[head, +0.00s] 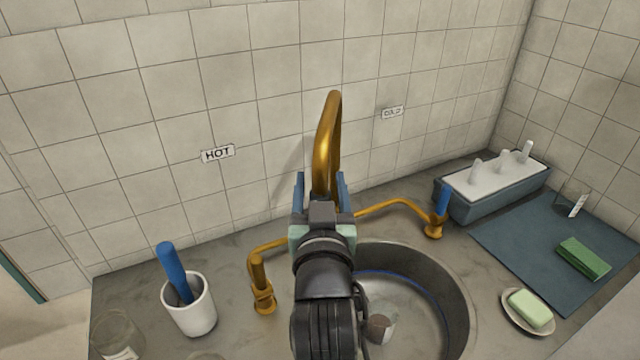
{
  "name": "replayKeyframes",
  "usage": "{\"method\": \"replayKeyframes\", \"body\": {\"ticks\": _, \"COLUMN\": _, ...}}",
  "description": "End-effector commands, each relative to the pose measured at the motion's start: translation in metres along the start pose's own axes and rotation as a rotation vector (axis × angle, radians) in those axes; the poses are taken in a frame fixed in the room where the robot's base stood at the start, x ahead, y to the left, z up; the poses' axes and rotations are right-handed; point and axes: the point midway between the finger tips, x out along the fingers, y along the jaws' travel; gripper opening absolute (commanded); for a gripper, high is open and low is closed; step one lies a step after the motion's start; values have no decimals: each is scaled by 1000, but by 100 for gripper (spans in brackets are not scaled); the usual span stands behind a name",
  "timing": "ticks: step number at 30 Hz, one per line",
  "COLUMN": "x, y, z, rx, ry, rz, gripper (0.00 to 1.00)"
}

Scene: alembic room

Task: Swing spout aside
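The brass spout (326,142) rises behind the sink and arches over at its top, in front of the tiled wall. My gripper (320,188) is at the lower visible part of the spout, seen from behind. Its two blue fingers stand apart, one on each side of the spout in the picture. A narrow gap seems to show at the left finger; contact is not clear. The spout's base and the fingertips' depth are partly hidden by my gripper and arm.
The round metal sink (455,300) lies right of my arm. A brass hot tap (260,282) and a blue-handled cold tap (434,226) flank it. A white cup (190,310) with a blue-handled tool stands left. A soap dish (528,322), blue mat (530,255) and rack (500,185) are right.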

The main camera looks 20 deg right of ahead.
Motion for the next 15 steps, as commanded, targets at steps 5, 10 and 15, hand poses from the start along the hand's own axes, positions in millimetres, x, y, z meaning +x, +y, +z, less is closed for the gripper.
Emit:
{"method": "replayKeyframes", "body": {"ticks": 5, "x": 0, "y": 0, "z": 0, "rx": 0, "ry": 0, "rz": 1, "gripper": 67}}
{"method": "replayKeyframes", "body": {"ticks": 10, "x": -1, "y": 0, "z": 0, "rx": 0, "ry": 0, "rz": 0, "gripper": 67}}
{"method": "replayKeyframes", "body": {"ticks": 15, "x": -16, "y": 0, "z": 2, "rx": 0, "ry": -1, "rz": 0, "gripper": 67}}
